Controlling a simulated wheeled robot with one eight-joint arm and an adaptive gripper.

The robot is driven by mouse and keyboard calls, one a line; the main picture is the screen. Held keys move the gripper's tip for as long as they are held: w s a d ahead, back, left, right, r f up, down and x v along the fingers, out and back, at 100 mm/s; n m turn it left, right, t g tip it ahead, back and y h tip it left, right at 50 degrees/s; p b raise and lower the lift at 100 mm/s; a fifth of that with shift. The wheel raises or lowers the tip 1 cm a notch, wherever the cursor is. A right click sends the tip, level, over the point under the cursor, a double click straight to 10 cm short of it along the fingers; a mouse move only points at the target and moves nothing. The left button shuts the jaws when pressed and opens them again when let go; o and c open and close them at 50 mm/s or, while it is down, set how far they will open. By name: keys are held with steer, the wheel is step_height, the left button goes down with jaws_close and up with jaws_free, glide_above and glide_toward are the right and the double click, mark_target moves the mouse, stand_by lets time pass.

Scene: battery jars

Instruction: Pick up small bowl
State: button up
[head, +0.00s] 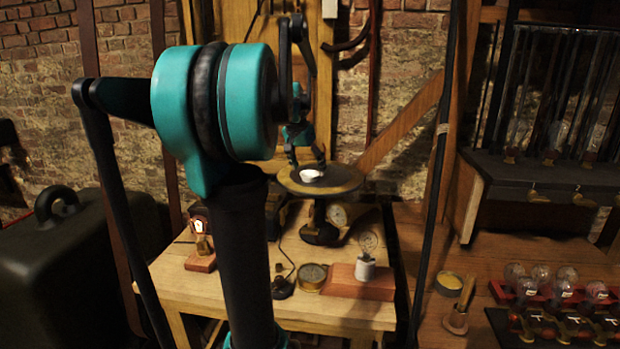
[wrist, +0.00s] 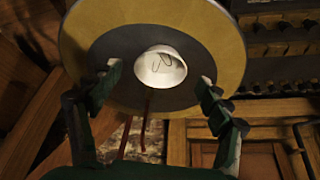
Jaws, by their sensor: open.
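The small bowl (head: 309,174) is white and sits on a round dark stand with a yellow-brown rim (head: 348,183) above the wooden table. In the wrist view the small bowl (wrist: 161,67) lies on the dark middle of the round plate (wrist: 230,50), with thin dark lines showing inside it. My gripper (head: 306,157) is just above the plate, at the bowl. In the wrist view my gripper (wrist: 160,82) has its fingers spread, one to the left and one to the right of the bowl, with gaps on both sides. Nothing is held.
The wooden table (head: 345,312) carries a bulb on a reddish block (head: 361,283), a brass dial (head: 313,277) and a small lamp (head: 201,245). A dark case (head: 60,270) stands at left. Racks of glass bulbs (head: 560,290) are at right.

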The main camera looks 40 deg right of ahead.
steer(key=shift+x, duration=1.05)
steer(key=c, duration=1.2)
steer(key=shift+r, duration=0.1)
